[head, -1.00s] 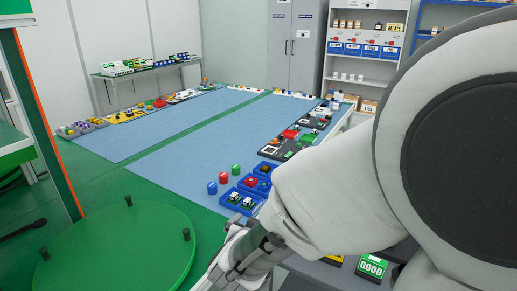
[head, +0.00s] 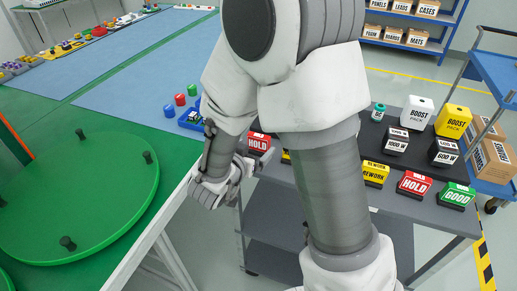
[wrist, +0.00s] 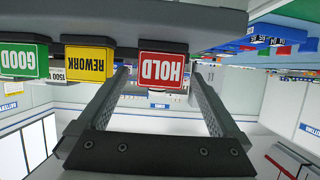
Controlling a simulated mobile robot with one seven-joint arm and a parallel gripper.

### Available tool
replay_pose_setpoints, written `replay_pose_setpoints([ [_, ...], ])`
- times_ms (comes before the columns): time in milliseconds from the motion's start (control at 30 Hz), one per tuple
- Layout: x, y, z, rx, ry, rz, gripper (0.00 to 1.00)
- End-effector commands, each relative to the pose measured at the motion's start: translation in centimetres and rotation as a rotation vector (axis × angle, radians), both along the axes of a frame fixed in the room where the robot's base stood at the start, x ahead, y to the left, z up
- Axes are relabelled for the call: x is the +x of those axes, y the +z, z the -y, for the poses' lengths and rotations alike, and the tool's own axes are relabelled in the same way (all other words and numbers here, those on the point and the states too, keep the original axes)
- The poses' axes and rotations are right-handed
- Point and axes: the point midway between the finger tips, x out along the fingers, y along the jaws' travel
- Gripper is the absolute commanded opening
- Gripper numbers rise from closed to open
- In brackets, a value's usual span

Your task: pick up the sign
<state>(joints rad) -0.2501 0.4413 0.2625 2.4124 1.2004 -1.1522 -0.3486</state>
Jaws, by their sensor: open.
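A red HOLD sign (wrist: 161,69) shows in the wrist view between the tips of my gripper's fingers (wrist: 160,82), apparently just beyond them. My gripper is open and empty. In the head view a red HOLD sign (head: 259,143) stands at the left end of the grey table, close to my gripper (head: 238,170). A second red HOLD sign (head: 414,184) stands further right on that table. A yellow REWORK sign (wrist: 89,64) and a green GOOD sign (wrist: 21,61) stand beside the sign in the wrist view. My arm hides part of the row in the head view.
A green turntable (head: 80,205) lies at left. A blue cart (head: 492,75) stands at right.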

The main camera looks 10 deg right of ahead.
Motion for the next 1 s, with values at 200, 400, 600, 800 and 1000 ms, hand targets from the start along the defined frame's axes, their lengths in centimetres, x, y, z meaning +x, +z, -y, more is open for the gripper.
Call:
replay_pose_setpoints([
  [200, 1.8, -0.9, 1.2, 0.000, 0.000, 0.000, 1.00],
  [400, 3.3, -1.7, 2.3, 0.002, -0.003, 0.001, 1.00],
  [600, 5.6, -2.6, 3.6, 0.001, 0.000, 0.001, 1.00],
  [800, 6.1, -2.7, 3.9, 0.000, 0.002, 0.000, 1.00],
  [1000, 6.0, -2.7, 3.9, 0.000, 0.001, 0.000, 0.84],
])
